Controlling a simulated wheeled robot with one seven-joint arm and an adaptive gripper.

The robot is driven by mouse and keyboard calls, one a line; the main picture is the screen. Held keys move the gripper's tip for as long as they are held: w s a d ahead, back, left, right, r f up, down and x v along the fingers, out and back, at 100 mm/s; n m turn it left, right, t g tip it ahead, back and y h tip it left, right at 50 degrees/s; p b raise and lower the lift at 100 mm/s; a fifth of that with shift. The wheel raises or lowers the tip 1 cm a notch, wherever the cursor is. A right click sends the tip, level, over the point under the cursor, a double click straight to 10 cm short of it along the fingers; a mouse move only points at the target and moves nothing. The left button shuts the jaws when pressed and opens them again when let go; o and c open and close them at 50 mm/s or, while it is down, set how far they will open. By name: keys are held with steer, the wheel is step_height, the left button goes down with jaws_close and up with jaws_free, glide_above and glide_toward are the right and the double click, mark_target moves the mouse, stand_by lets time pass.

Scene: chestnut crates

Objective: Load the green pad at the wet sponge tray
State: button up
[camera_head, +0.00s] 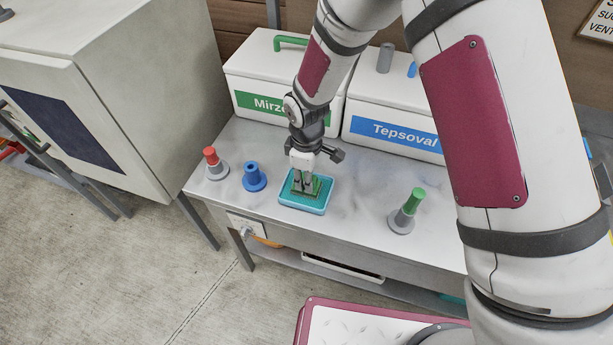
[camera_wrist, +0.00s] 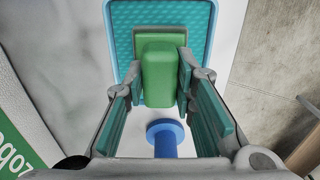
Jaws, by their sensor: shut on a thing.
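The green pad (camera_wrist: 158,75) is a darker green plate with a lighter green block as its grip. My gripper (camera_head: 304,187) points down and is shut on this block, one finger on each side in the wrist view. The wet sponge tray (camera_head: 302,208) is a shallow teal tray with a light blue rim on the grey bench. Its textured inside (camera_wrist: 195,30) shows around the pad in the wrist view. The pad (camera_head: 317,187) is over the tray, within its outline. I cannot tell whether its underside touches the sponge.
A blue peg on a round base (camera_head: 254,178) and a red-topped grey peg (camera_head: 214,163) stand left of the tray. A green-topped grey peg (camera_head: 406,212) stands to its right. White boxes labelled Mirz… (camera_head: 260,75) and Tepsoval (camera_head: 390,105) stand behind.

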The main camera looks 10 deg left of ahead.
stand_by(0.3)
steer(key=shift+r+p, duration=0.65)
steer(key=shift+r, duration=2.8)
